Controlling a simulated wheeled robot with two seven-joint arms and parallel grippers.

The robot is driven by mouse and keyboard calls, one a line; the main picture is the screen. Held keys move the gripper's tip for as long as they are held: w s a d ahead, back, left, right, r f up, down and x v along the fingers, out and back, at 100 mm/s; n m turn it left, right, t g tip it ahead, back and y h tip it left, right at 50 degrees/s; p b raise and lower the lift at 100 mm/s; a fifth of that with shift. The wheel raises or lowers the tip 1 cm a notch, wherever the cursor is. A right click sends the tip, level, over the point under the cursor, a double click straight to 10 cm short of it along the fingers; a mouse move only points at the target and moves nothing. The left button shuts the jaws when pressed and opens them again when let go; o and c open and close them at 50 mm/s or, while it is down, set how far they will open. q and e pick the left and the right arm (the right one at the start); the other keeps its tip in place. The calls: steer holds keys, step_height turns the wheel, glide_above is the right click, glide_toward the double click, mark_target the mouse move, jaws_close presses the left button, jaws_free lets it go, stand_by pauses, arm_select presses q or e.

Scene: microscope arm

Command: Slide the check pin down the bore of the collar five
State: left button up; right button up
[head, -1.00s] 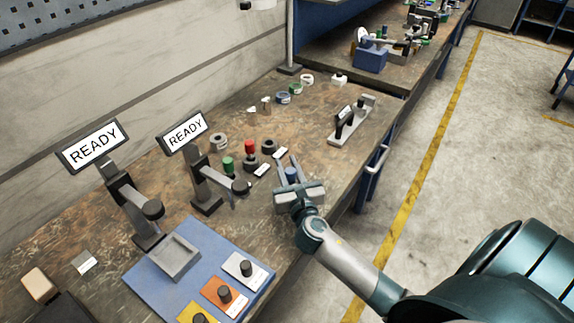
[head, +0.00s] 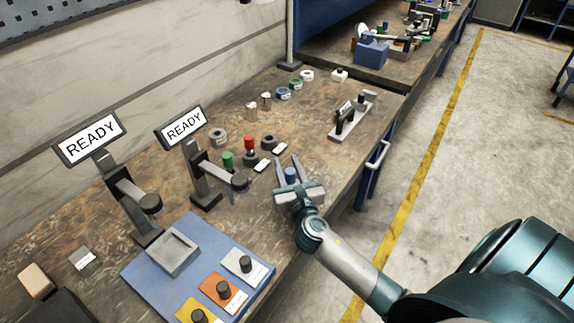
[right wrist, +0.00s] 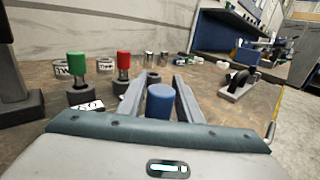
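My right gripper (head: 289,165) is over the front edge of the bench. Its two fingers stand apart on either side of a blue-topped pin (head: 291,174), with gaps visible in the right wrist view (right wrist: 160,101). The pin's lower part is hidden. A dark collar (right wrist: 153,77) lies ahead of the fingertips; it also shows in the head view (head: 268,143). Green (head: 228,160) and red (head: 249,143) pins stand upright in dark round bases. I cannot tell which collar is number five. My left gripper is out of view.
Two stands with READY screens (head: 90,138) (head: 184,127) rise at left. A blue board (head: 145,273) with a grey tray (head: 174,252) lies in front of them. A grey fixture (head: 352,118) stands to the right. Several rings (head: 218,136) lie farther back.

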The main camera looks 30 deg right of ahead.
mark_target(292, 179)
steer(key=shift+o, duration=1)
steer(key=shift+s, duration=0.1)
steer(key=shift+s+a, duration=0.2)
steer(key=shift+s, duration=0.25)
steer(key=b+v, duration=0.1)
steer(key=v, duration=0.6)
steer(key=shift+s+f+b, duration=0.1)
steer(key=shift+b, duration=0.25)
steer(key=b+v, duration=0.1)
steer(key=v, duration=0.7)
steer(key=shift+s+a+b, duration=0.1)
steer(key=shift+b, duration=0.25)
steer(key=shift+s, duration=0.25)
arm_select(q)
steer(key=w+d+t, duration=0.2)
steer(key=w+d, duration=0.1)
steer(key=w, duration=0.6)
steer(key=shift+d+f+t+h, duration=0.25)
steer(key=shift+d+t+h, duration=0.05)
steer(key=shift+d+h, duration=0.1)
arm_select(e)
steer(key=shift+s+a, duration=0.1)
steer(key=shift+s, duration=0.05)
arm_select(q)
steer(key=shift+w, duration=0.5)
